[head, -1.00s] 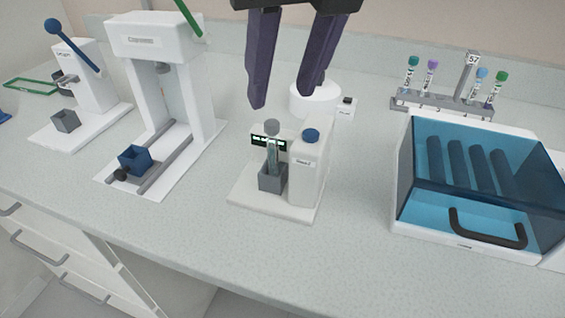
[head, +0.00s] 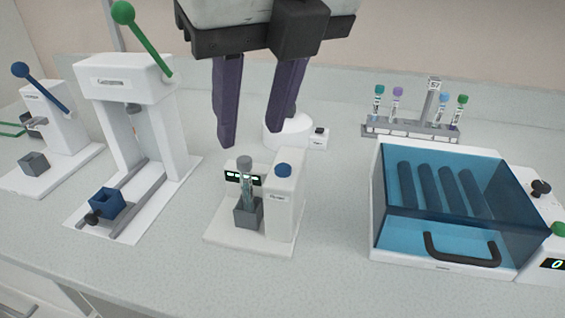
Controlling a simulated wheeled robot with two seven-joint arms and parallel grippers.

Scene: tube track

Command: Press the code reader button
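The code reader (head: 280,215) is a small white device in the middle of the bench. Its round blue button (head: 284,169) is on top of the right-hand block. A grey-capped tube (head: 246,180) stands upright in the reader's grey holder (head: 247,214), in front of a small dark display. My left gripper (head: 250,135) comes in from the top with two dark purple fingers pointing down. The fingers are apart with nothing between them. In the picture their tips are above the reader, and neither touches the button. My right gripper is not in view.
A blue-lidded box with a black handle (head: 462,252) stands at the right. Behind it is a rack (head: 412,131) with several capped tubes. Two white lever devices stand at the left, one with a green lever (head: 140,38). A white round base (head: 289,132) is behind the reader.

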